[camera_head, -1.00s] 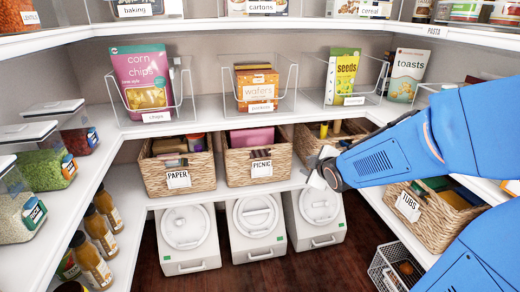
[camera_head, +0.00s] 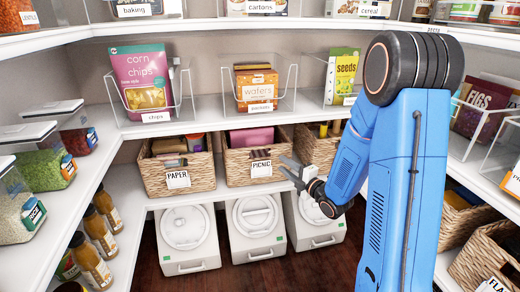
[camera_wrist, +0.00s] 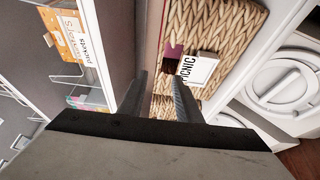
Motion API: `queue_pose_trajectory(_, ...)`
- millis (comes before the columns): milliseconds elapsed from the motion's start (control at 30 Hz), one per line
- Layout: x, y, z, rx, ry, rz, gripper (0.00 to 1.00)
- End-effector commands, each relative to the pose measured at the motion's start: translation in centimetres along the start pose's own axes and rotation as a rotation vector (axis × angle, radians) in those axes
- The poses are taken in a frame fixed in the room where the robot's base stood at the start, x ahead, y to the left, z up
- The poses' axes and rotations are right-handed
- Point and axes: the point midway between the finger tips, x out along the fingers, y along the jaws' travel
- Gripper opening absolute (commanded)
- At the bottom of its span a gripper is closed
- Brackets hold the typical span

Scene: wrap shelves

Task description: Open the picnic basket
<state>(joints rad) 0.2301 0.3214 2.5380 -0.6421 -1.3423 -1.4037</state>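The picnic basket (camera_head: 238,171) is a woven wicker basket on the middle shelf, with a white PICNIC label (camera_head: 261,169) on its front. A pink item (camera_head: 251,137) shows in its open top. My gripper (camera_head: 284,167) is at the front right of the basket, with its fingers pointing left toward it. In the wrist view my gripper (camera_wrist: 160,85) is open and empty, its two fingers apart. The basket's wicker (camera_wrist: 222,28) and label (camera_wrist: 192,69) lie beyond the fingers there. I cannot tell whether a finger touches the basket.
The PAPER basket (camera_head: 200,180) stands to the left. Another wicker basket (camera_head: 312,150) stands to the right, partly behind my arm. White lidded bins (camera_head: 258,222) stand below. The shelf with a wafers bin (camera_head: 257,90) is above. The floor at front is clear.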

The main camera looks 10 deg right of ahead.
Motion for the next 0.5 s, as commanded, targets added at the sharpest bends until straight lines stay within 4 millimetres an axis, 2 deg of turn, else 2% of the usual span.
queue_pose_trajectory(167,2.0,0.1,-0.1,-0.002,0.004,0.003,0.31)
queue_pose_trajectory(500,7.9,0.0,-0.1,0.0,0.003,0.001,0.31)
